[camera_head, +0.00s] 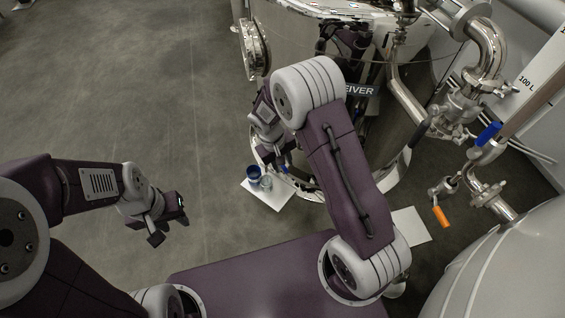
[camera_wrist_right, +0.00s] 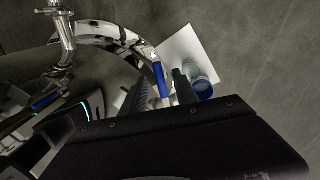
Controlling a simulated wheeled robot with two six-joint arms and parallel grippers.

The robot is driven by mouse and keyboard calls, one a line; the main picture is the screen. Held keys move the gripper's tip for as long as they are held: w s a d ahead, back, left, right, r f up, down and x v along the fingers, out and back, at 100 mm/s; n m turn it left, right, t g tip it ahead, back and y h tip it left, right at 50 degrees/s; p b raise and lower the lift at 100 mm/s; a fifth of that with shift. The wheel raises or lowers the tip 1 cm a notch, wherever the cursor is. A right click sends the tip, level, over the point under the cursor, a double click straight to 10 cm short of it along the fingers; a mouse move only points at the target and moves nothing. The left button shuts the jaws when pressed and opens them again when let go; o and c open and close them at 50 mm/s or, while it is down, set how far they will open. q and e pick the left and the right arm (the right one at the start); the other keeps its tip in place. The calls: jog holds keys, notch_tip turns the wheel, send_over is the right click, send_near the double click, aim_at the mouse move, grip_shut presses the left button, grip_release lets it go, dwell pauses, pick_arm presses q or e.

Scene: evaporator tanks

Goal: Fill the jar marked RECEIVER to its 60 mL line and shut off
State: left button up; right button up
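The steel tank (camera_head: 398,150) carries a partly covered label (camera_head: 361,90) ending in "EIVER". My left gripper (camera_head: 169,222) is open and empty, away from the tank.
Steel piping with another blue handle (camera_head: 488,133) and an orange handle (camera_head: 440,215) stands at the right. A second white board (camera_head: 411,224) lies near it. A pale rounded tank (camera_head: 510,270) fills the lower right.

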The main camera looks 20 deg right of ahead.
notch_tip(320, 180, up, 8)
jog(key=a+p, duration=0.1)
jog(key=p, duration=0.4)
jog(key=shift+s+a+r, duration=0.15)
jog(key=shift+s+a, duration=0.05)
jog(key=shift+a, duration=0.1)
dwell(2.4)
